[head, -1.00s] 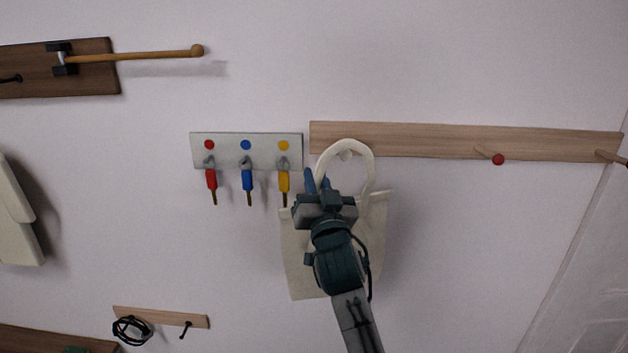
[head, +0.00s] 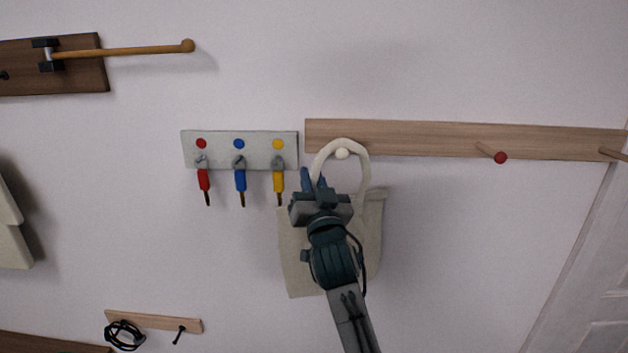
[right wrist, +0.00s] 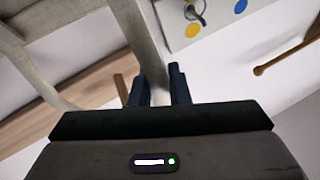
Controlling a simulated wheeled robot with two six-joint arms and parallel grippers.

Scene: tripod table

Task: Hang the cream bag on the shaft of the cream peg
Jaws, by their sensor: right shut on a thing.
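The cream bag (head: 299,255) hangs below the wooden rail, partly hidden by my right arm. Its handle loop (head: 364,180) rises over the rail's left part. The round tip of the cream peg (head: 342,153) shows inside the loop, just under its top. The peg's shaft is hidden behind the tip in the head view, so I cannot tell whether the strap rests on it. My right gripper (head: 315,183) is shut on the left side of the handle, below and left of the peg. In the right wrist view, the strap (right wrist: 138,35) runs down to the fingers (right wrist: 158,85). My left gripper is out of view.
The rail (head: 420,139) also carries a red-tipped peg (head: 500,157) to the right. A grey key plate (head: 220,150) with red, blue and yellow keys is close left of the bag. The wall right of the bag is clear.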

